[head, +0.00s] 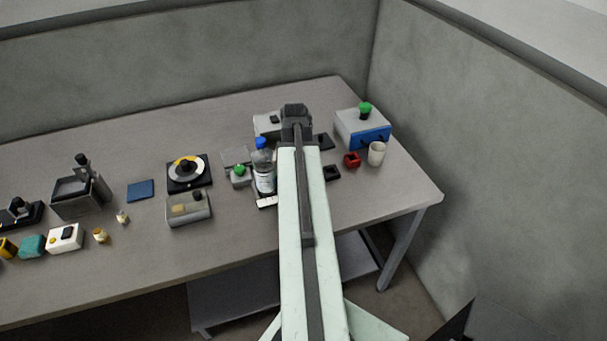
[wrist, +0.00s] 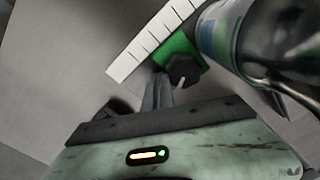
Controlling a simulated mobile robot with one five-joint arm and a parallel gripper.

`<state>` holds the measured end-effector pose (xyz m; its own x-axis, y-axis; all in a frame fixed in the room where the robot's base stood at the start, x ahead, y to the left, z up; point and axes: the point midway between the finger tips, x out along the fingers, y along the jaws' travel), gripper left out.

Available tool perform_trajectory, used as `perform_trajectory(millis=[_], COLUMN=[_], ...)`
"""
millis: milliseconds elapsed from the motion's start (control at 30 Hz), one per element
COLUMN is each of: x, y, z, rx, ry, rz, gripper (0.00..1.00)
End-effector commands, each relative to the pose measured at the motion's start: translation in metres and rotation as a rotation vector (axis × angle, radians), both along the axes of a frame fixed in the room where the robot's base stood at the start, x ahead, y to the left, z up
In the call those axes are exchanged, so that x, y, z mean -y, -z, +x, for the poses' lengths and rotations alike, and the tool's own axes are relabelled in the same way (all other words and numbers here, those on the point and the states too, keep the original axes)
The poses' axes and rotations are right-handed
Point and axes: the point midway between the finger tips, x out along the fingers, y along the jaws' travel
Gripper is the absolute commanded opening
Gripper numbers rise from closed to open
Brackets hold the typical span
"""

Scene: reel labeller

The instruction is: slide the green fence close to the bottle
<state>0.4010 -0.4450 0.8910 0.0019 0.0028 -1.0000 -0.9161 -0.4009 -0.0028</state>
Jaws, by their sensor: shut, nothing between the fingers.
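The green fence (wrist: 177,47) shows in the wrist view beside a white marked scale (wrist: 150,42), with a dark knob (wrist: 183,70) on it. The clear bottle (wrist: 235,42) is right of the fence and overlaps its edge in the picture; I cannot tell whether they touch. In the head view the bottle (head: 264,173) stands upright with a blue cap, left of my arm. I cannot make out the fence there. My gripper (wrist: 158,84) is shut and empty, its tips just left of the knob; contact is unclear. The head view hides its fingertips.
A green-knobbed grey block (head: 240,178) stands left of the bottle. A round dial device (head: 188,172) is farther left. A blue-fronted box (head: 362,130), a white cup (head: 376,154) and a red block (head: 352,160) stand right of my arm.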

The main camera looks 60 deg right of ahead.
Motion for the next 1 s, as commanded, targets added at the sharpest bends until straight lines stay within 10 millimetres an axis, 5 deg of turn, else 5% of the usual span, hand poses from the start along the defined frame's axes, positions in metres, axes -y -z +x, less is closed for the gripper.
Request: perform_trajectory(millis=[467,1000], x=[0.01,0.01], y=[-0.002,-0.052], z=[-0.007,-0.008], rx=[-0.001,-0.001], ry=[0.001,0.001], rz=[-0.002,-0.003], gripper=[0.0,0.0])
